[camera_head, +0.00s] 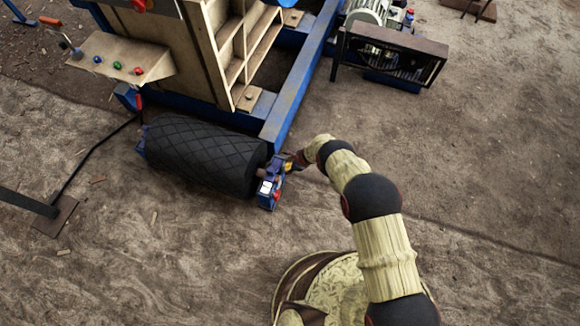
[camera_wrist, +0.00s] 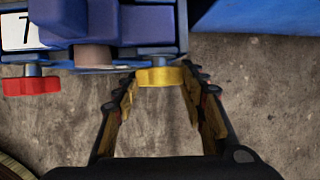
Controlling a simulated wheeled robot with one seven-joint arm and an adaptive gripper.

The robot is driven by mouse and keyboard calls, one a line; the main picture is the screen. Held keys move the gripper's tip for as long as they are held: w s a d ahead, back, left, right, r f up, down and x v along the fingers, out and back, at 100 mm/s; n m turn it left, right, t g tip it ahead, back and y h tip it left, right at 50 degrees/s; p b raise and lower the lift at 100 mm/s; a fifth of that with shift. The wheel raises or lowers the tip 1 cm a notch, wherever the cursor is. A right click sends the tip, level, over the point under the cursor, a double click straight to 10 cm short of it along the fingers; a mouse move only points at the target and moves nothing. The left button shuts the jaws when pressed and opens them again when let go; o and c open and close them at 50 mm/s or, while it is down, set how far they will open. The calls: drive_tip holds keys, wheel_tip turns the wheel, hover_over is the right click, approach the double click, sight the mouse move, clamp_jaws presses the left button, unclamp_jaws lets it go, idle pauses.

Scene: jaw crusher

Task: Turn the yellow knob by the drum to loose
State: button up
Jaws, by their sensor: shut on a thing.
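The yellow knob (camera_wrist: 160,77) sits on the blue bearing block (camera_wrist: 120,24) at the end of the black drum (camera_head: 205,155). In the wrist view it lies between the fingertips of my gripper (camera_wrist: 163,82), which is shut on it from both sides. In the head view the yellow knob (camera_head: 289,167) shows as a small patch beside my gripper (camera_head: 296,163). A red knob (camera_wrist: 31,86) is on the same block, to the left, outside my fingers. The knob's turn mark cannot be made out.
A white label with a 7 (camera_wrist: 17,32) is on the block. A blue frame beam (camera_head: 292,95) runs back from the drum's end. A control panel (camera_head: 122,60) with coloured buttons stands at the upper left. The ground right of my arm is clear.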

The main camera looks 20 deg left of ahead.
drive_tip(key=shift+s+a+r+t+p, duration=0.1)
drive_tip(key=shift+t+p, duration=0.4)
drive_tip(key=shift+p, duration=0.6)
drive_tip(key=shift+c, duration=0.3)
drive_tip(key=shift+t+p, duration=0.5)
drive_tip(key=shift+p, duration=0.15)
drive_tip(key=shift+n+t+p, duration=0.3)
drive_tip(key=shift+t, duration=0.2)
drive_tip(key=o, duration=1.1)
drive_tip(key=shift+s, duration=0.1)
drive_tip(key=shift+o, duration=0.3)
drive_tip(key=v, duration=1.1)
drive_tip(key=shift+s+r, duration=0.2)
drive_tip(key=shift+r, duration=0.1)
